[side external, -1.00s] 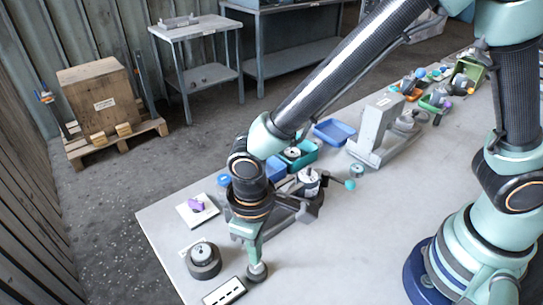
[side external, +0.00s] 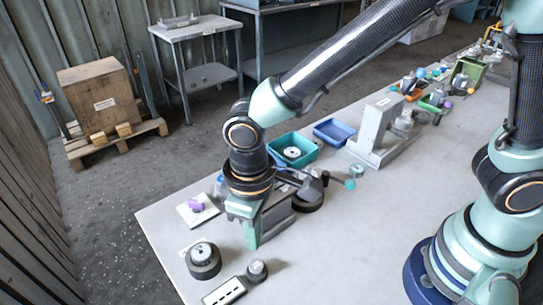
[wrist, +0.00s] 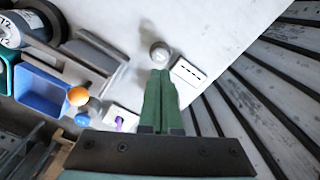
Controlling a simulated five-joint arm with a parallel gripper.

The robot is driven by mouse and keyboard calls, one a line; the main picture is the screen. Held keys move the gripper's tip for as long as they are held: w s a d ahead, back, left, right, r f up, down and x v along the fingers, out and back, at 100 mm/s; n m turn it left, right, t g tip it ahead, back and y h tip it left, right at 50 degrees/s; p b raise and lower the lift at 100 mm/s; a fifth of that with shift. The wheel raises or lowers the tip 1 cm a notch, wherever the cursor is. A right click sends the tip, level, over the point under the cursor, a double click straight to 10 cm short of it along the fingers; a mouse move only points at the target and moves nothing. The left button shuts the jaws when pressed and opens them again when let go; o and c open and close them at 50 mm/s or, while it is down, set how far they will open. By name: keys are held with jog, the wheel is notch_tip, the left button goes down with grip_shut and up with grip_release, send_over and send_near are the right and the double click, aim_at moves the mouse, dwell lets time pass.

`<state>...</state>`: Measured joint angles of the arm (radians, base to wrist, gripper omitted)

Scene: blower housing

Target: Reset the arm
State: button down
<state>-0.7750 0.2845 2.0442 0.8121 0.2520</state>
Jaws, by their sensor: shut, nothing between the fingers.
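My gripper (side external: 252,246) hangs over the front-left part of the grey table (side external: 330,250), with its green fingers pointing down. The fingers are shut and empty. In the wrist view my gripper (wrist: 160,76) shows its two fingers side by side. A small grey knob-topped piece (side external: 257,270) stands on the table just in front of the fingertips, apart from them in the side view. It also shows beyond the fingertips in the wrist view (wrist: 160,52).
A slotted white plate (side external: 224,292) and a round dark base (side external: 203,260) lie near the table's front-left. A white card with a purple piece (side external: 196,207), a teal bin (side external: 292,150), a blue bin (side external: 335,131) and a grey stand (side external: 375,133) are behind. The table's middle is clear.

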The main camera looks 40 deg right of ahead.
jog(key=w+d+r+m+t+y, duration=0.1)
jog(key=w+d+r+m+t, duration=0.3)
jog(key=d+r, duration=0.8)
jog(key=s+d+r+m+t+h, duration=0.1)
jog(key=s+d+r+m, duration=0.1)
jog(key=d, duration=1.2)
jog(key=shift+r+t, duration=0.3)
jog(key=shift+r, duration=0.2)
